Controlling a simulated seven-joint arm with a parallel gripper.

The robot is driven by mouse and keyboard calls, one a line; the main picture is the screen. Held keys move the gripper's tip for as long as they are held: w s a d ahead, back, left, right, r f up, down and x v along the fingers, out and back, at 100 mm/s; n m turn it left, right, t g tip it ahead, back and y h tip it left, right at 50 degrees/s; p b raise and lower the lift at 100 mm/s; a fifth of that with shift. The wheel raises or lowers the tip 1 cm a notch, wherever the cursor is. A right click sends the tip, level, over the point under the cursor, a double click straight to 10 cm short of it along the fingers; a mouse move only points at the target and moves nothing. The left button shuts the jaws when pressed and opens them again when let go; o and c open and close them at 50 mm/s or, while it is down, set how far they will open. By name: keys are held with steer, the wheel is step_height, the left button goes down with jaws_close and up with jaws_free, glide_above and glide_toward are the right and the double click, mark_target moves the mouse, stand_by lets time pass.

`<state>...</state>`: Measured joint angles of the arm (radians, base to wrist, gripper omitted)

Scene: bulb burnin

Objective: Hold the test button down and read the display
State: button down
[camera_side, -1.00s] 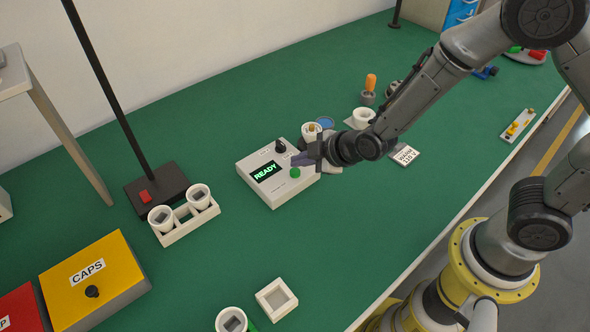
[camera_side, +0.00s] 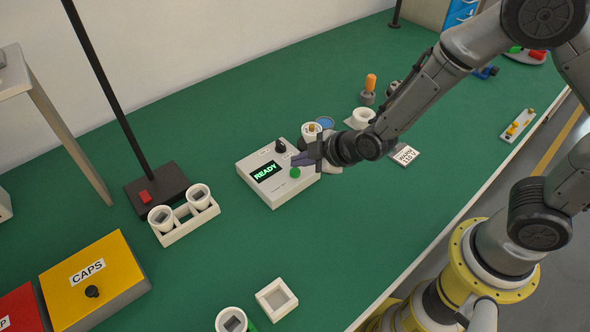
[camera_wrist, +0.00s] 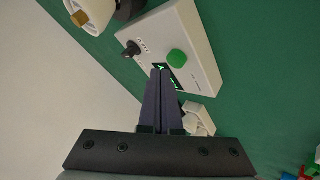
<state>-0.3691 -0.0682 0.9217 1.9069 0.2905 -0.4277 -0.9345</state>
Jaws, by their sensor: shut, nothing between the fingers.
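The white test box (camera_side: 283,195) stands on the green bench. Its display (camera_side: 268,171) reads READY in green letters. The round green button (camera_side: 295,172) sits on the box's top near the display, and a black knob (camera_side: 280,146) is at the back. My gripper (camera_side: 297,160) is shut and empty, with its fingertips over the box close to the button. In the wrist view, the shut fingers (camera_wrist: 162,72) cover part of the display, and the green button (camera_wrist: 177,57) shows just beside and beyond the tips. No contact with the button is visible.
A white rack with two cups (camera_side: 185,229) stands left of the box. A black stand (camera_side: 158,190) with a red switch is behind it. White cups and a socket (camera_side: 362,118) lie close behind my wrist.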

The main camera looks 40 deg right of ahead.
mark_target(300, 176)
steer(key=shift+f, duration=0.1)
steer(key=shift+f, duration=0.3)
steer(key=shift+f, duration=0.5)
stand_by(1.8)
steer(key=shift+r, duration=0.1)
stand_by(0.4)
steer(key=shift+r, duration=0.8)
steer(key=shift+r, duration=2.55)
steer(key=shift+d, duration=0.1)
